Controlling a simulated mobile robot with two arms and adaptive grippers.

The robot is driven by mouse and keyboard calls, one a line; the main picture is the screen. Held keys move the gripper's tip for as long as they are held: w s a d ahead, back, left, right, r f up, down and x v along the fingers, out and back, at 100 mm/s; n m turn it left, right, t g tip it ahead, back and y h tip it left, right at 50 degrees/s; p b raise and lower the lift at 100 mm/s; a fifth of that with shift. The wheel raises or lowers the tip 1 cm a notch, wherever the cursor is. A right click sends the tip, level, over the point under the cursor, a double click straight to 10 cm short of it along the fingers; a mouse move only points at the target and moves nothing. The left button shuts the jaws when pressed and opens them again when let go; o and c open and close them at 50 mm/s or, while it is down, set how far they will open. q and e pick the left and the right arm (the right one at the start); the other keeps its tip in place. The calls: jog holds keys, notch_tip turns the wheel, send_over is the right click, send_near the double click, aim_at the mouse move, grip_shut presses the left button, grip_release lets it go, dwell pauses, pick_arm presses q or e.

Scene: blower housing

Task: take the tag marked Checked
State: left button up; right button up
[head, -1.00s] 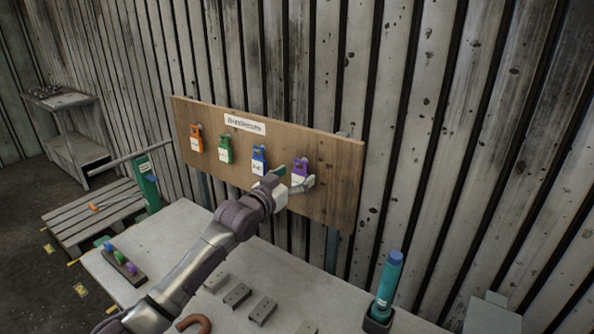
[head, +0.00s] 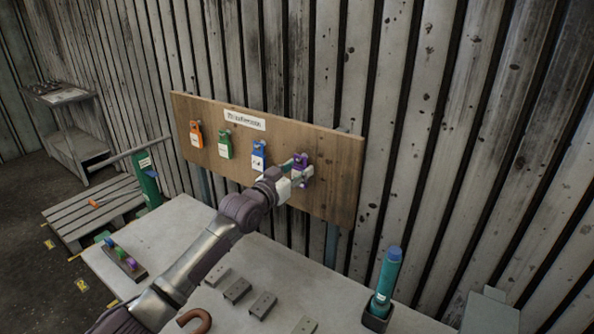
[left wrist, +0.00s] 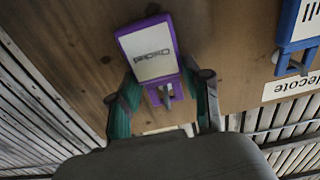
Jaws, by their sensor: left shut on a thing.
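A purple tag (head: 301,168) with a white label hangs at the right end of a wooden board. In the left wrist view the purple tag (left wrist: 150,55) is close up; its label text is upside down and seems to read Checked. My left gripper (head: 299,176) is shut on the purple tag, with one green finger on each side of it. A grey hook (left wrist: 166,95) still shows at the tag's hole. Blue (head: 259,156), green (head: 225,145) and orange (head: 196,134) tags hang to its left. My right gripper is out of view.
The board (head: 335,190) stands behind a grey table (head: 175,225). On the table are several grey blocks (head: 237,290), a rack with coloured knobs (head: 125,262) and a teal bottle in a dark holder (head: 388,280). A corrugated wall is close behind the board.

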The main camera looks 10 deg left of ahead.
pick_arm(q)
jog(key=shift+r, duration=0.2)
jog(key=shift+r+p, duration=0.45)
jog(key=shift+p, duration=0.05)
jog(key=p+v, duration=0.4)
jog(key=v, duration=0.2)
dwell(0.4)
jog(key=p+v, duration=0.2)
jog(key=v, duration=0.6)
jog(key=shift+f, duration=0.1)
dwell(0.4)
